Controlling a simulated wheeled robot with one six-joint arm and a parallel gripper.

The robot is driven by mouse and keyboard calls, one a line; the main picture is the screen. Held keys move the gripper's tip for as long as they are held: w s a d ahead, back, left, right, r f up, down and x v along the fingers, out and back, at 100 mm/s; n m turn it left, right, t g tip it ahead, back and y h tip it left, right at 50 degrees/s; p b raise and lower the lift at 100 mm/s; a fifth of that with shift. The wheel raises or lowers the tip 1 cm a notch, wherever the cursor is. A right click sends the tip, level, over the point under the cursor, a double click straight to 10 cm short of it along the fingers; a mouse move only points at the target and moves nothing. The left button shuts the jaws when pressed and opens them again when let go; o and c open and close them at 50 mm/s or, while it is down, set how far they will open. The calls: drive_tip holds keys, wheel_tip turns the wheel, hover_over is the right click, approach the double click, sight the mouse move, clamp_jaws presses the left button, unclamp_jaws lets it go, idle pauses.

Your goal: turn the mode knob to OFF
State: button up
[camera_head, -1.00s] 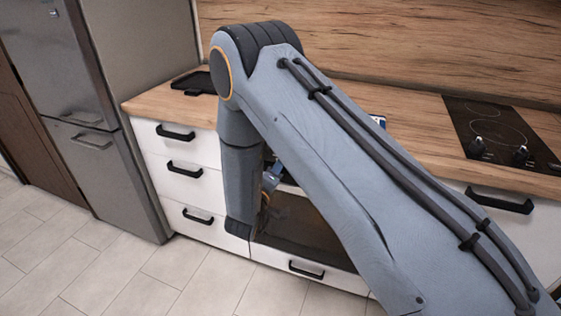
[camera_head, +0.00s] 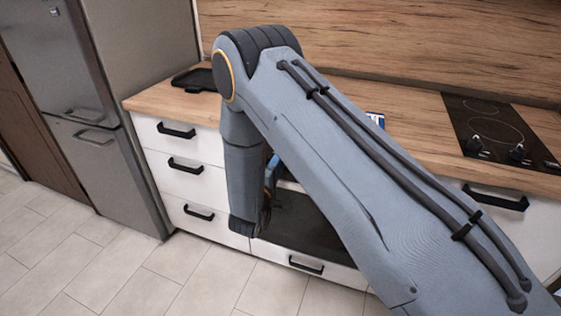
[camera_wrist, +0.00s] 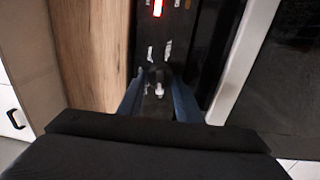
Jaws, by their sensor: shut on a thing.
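The mode knob (camera_wrist: 158,90) is a small dark knob with a pale mark, on the black oven control panel (camera_wrist: 180,30) in the wrist view. White printed marks sit just above it in the picture. My gripper (camera_wrist: 157,80) has its two blue fingers on either side of the knob and is shut on it. The knob's lettering is too blurred to read, so I cannot tell its setting. In the head view my gripper (camera_head: 271,172) is mostly hidden behind my arm, in front of the oven (camera_head: 305,228). The knob is hidden there.
A lit red display (camera_wrist: 157,8) is on the panel. The oak worktop (camera_wrist: 85,45) runs along the left of the wrist view. White drawers (camera_head: 180,150) with black handles, a fridge (camera_head: 110,110), a black tray (camera_head: 195,79) and a hob (camera_head: 495,130) surround my arm. The floor is clear.

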drive_tip(key=o, duration=1)
drive_tip(key=shift+o, duration=0.2)
drive_tip(key=b+v, duration=0.1)
drive_tip(key=v, duration=0.7)
drive_tip(key=shift+d, duration=0.1)
